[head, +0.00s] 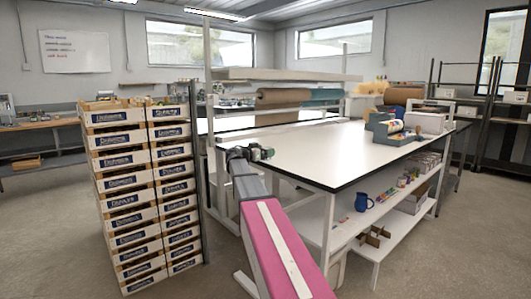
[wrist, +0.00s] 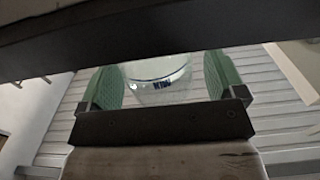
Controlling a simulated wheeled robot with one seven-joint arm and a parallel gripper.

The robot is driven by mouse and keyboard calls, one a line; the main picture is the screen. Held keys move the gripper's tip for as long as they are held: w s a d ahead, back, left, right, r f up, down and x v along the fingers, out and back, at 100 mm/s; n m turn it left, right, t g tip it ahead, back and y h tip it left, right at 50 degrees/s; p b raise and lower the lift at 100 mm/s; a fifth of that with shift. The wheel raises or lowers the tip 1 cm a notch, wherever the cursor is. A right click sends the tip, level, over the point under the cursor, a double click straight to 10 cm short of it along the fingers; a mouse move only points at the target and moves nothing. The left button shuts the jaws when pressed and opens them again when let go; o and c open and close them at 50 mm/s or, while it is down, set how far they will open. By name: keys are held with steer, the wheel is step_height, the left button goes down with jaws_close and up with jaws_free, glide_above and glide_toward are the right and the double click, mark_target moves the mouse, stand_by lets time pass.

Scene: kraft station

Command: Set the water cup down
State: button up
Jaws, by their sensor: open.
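A dark bar hides part of the cup's upper end. I cannot tell whether its base rests on the grey slatted surface (wrist: 55,128) behind it. In the head view my gripper (head: 262,153) is beside the left end of the white table (head: 320,152); the cup cannot be made out there.
Stacked wooden crates (head: 125,185) stand left of my arm. A blue jug (head: 363,202) and a cardboard divider (head: 374,236) are on shelves under the table. A grey-blue box with rolls (head: 390,130) sits at the table's right. The tabletop's middle is clear.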

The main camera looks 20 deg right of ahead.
steer(key=v, duration=1.1)
steer(key=s+a+f+n+g+y, duration=0.1)
steer(key=s+a+f+n+y, duration=0.1)
steer(key=s+f, duration=0.5)
steer(key=s+a+f+n+g+y, duration=0.2)
steer(key=s+f+n+y, duration=0.3)
steer(key=f, duration=1.2)
steer(key=s+a+f+n+g+y, duration=0.1)
steer(key=s+a+f+n+y, duration=0.1)
steer(key=s+f+y, duration=0.3)
steer(key=s+f+n, duration=0.1)
steer(key=s+f, duration=0.3)
steer(key=f, duration=0.3)
steer(key=shift+s+a+n+g, duration=0.25)
steer(key=shift+n+g, duration=0.15)
steer(key=shift+o, duration=0.3)
steer(key=s+a+f+n+g+y, duration=0.1)
steer(key=s+a+f+n+y, duration=0.2)
steer(key=s, duration=0.5)
step_height(320, 180, down, 3)
steer(key=shift+s+a+f+y, duration=0.1)
steer(key=shift+s+a+y, duration=0.05)
steer(key=shift+a+y, duration=0.95)
steer(key=shift+s+a, duration=0.15)
steer(key=shift+a, duration=0.15)
